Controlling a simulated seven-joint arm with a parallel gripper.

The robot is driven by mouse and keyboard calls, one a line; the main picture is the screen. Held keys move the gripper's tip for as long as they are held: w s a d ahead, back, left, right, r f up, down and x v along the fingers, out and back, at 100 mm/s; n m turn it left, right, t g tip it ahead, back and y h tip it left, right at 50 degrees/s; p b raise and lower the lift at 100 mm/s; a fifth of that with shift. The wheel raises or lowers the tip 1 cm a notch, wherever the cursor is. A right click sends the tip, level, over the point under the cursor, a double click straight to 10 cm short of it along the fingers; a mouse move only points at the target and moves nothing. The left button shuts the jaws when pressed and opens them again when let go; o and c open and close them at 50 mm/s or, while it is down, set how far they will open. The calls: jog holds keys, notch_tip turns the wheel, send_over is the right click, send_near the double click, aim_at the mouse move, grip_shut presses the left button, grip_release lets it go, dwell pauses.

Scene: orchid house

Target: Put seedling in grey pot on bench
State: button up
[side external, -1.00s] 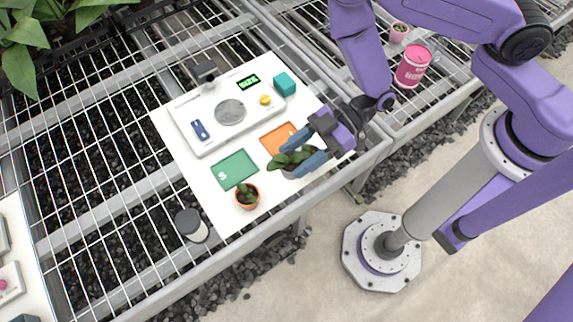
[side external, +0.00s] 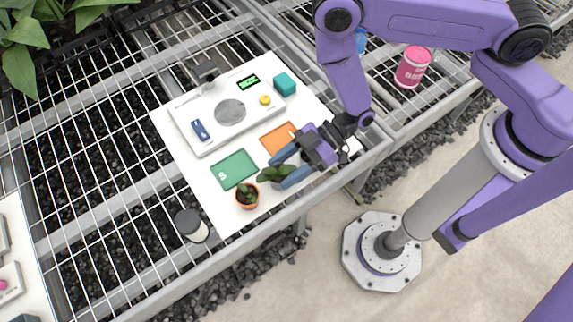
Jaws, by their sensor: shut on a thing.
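The seedling (side external: 268,174), with dark green leaves, is between the blue fingers of my gripper (side external: 278,173). Its grey pot is mostly hidden by the leaves and fingers. My gripper is shut on the pot, over the front part of the white board on the bench (side external: 100,160). I cannot tell whether the pot touches the board or hangs just above it. The seedling shows close to the right of a small plant in a terracotta pot (side external: 246,200).
A green card (side external: 234,169) and an orange card (side external: 278,138) lie on the board. Behind them are a scale-like tray with a grey disc (side external: 230,112) and a teal cube (side external: 285,84). A dark-lidded jar (side external: 191,225) stands left of the board. A pink tin (side external: 413,67) stands at upper right.

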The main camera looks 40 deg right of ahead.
jog(key=shift+f, duration=0.2)
jog(key=shift+s+f, duration=0.1)
jog(key=shift+f, duration=0.4)
jog(key=o, duration=1.1)
jog(key=shift+s, duration=0.1)
jog(key=shift+c, duration=0.2)
jog(key=shift+r, duration=0.65)
jog(key=w+v, duration=0.1)
jog(key=v, duration=1.1)
jog(key=w+d+r+t+h, duration=0.2)
jog(key=d+r+h, duration=0.3)
jog(key=r+h, duration=0.45)
jog(key=s+d+r+m+g+h, duration=0.3)
jog(key=s+d+r, duration=0.9)
jog(key=shift+s+r+h, duration=0.3)
jog(key=shift+s+h, duration=0.05)
